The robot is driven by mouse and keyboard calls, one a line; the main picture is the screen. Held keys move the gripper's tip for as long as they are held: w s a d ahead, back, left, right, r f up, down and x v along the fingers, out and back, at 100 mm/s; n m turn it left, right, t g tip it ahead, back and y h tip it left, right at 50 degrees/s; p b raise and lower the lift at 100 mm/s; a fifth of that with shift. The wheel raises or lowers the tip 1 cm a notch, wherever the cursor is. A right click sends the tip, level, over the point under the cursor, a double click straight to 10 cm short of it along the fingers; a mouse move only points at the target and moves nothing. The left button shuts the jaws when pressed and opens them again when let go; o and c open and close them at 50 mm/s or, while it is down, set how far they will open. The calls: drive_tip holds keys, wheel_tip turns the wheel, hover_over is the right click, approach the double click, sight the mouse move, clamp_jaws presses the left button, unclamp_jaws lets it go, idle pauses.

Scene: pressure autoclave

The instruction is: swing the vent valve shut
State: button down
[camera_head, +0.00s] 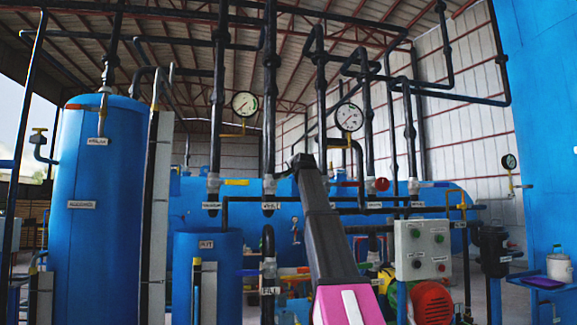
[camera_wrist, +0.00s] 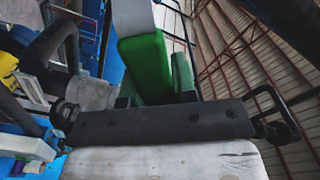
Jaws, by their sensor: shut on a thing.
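The vent valve (camera_head: 269,186) appears as a grey fitting on a black vertical pipe above a small white label, left of my arm in the head view. The label is too small to read surely. My dark arm reaches up beside it and hides the right side of this spot. My gripper shows in the wrist view (camera_wrist: 168,65) as green finger pieces above a dark bolted bar. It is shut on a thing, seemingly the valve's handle. The held part is mostly hidden, and the handle's angle cannot be told.
Black vertical pipes stand close on both sides of my arm. A yellow lever (camera_head: 237,182) is to the left. Round gauges (camera_head: 349,117) hang above. A grey control box (camera_head: 422,249) and a red motor (camera_head: 432,303) stand at lower right. A blue tank (camera_head: 95,170) is at left.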

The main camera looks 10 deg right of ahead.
wheel_tip(320, 180, down, 7)
drive_tip(key=d+m, duration=0.2)
drive_tip(key=m, duration=0.5)
drive_tip(key=shift+r, duration=0.15)
drive_tip(key=c, duration=0.9)
unclamp_jaws()
drive_tip(key=shift+s, duration=0.2)
drive_tip(key=s, duration=1)
drive_tip(key=shift+s, duration=0.3)
